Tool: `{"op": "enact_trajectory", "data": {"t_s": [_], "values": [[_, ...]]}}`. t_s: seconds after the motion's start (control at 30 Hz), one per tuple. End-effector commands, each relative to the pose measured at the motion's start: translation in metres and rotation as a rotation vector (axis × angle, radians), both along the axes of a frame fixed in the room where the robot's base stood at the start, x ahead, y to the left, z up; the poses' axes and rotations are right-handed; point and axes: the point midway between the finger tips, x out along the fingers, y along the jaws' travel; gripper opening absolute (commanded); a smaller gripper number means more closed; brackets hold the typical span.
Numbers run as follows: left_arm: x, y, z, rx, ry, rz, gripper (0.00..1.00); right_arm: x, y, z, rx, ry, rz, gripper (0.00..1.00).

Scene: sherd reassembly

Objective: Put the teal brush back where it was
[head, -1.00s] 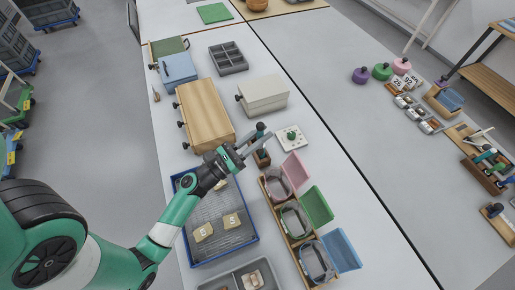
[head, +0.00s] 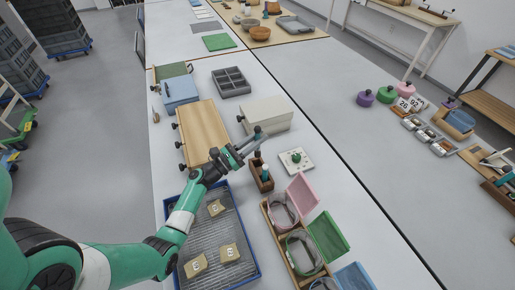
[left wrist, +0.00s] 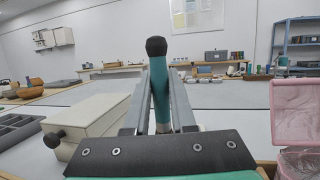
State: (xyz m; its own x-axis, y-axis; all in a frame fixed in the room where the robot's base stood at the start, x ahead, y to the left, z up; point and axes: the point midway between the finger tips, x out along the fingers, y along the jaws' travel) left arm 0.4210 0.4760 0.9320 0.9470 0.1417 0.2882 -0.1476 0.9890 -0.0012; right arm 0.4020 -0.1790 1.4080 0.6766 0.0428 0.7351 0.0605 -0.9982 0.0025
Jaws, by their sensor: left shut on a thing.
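My left gripper (head: 249,145) is shut on the teal brush (head: 258,131). In the left wrist view the brush's teal handle (left wrist: 159,92) with its black knob end stands upright between the gripper fingers (left wrist: 160,105). The brush's lower end is hidden there by the gripper. A small wooden holder (head: 264,186) stands on the table just below the gripper in the head view. A teal-topped item (head: 266,171) stands in it. I cannot tell whether the held brush touches the holder. My right gripper is not in view.
A white tile with a green knob (head: 295,160) lies right of the holder. Open pink (head: 303,192) and green (head: 328,236) lidded bins stand nearer. A blue tray (head: 257,262) holds several numbered bags. A cream box (head: 266,115) and wooden box (head: 203,133) stand behind.

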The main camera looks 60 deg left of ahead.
Motion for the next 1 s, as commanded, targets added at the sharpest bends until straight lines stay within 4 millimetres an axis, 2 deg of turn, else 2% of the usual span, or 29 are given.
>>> {"op": "enact_trajectory", "data": {"t_s": [0.23,0.47,1.0], "values": [[0.002,0.005,-0.037,0.000,0.000,0.000,0.00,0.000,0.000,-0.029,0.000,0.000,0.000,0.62],[0.002,0.004,-0.035,0.000,-0.001,0.000,0.00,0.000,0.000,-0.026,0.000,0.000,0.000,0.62],[0.001,0.004,-0.047,0.000,-0.001,0.000,0.00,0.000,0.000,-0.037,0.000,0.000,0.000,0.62]]}}
